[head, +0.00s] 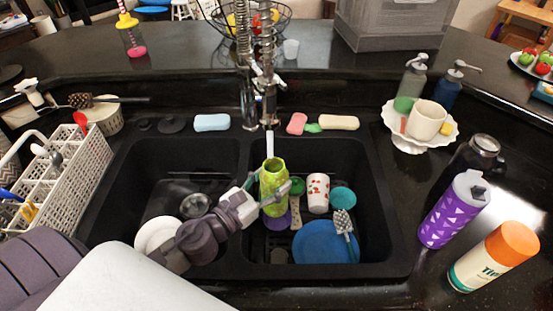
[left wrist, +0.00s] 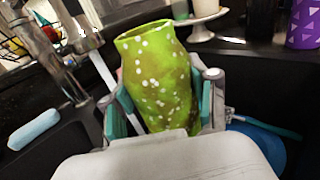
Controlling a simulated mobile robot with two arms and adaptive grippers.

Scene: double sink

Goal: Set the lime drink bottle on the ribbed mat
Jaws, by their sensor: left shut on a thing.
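The lime drink bottle (head: 272,176), green with white dots and an open top, is over the right sink basin. My left gripper (head: 272,196) is shut around its side and holds it roughly upright. The left wrist view shows the bottle (left wrist: 158,75) between the two fingers of this gripper (left wrist: 162,105), leaning slightly. A purple thing (head: 278,221) shows just below the bottle; I cannot tell whether they touch. Dark ribs (head: 279,257) show on the right basin floor, perhaps the ribbed mat, mostly hidden by dishes. My right gripper is not in view.
The right basin also holds a blue plate (head: 325,247), a dotted white cup (head: 318,192), a teal cup (head: 342,197) and a brush (head: 344,224). The faucet (head: 268,85) rises behind the bottle. A purple tumbler (head: 452,211) stands on the right counter.

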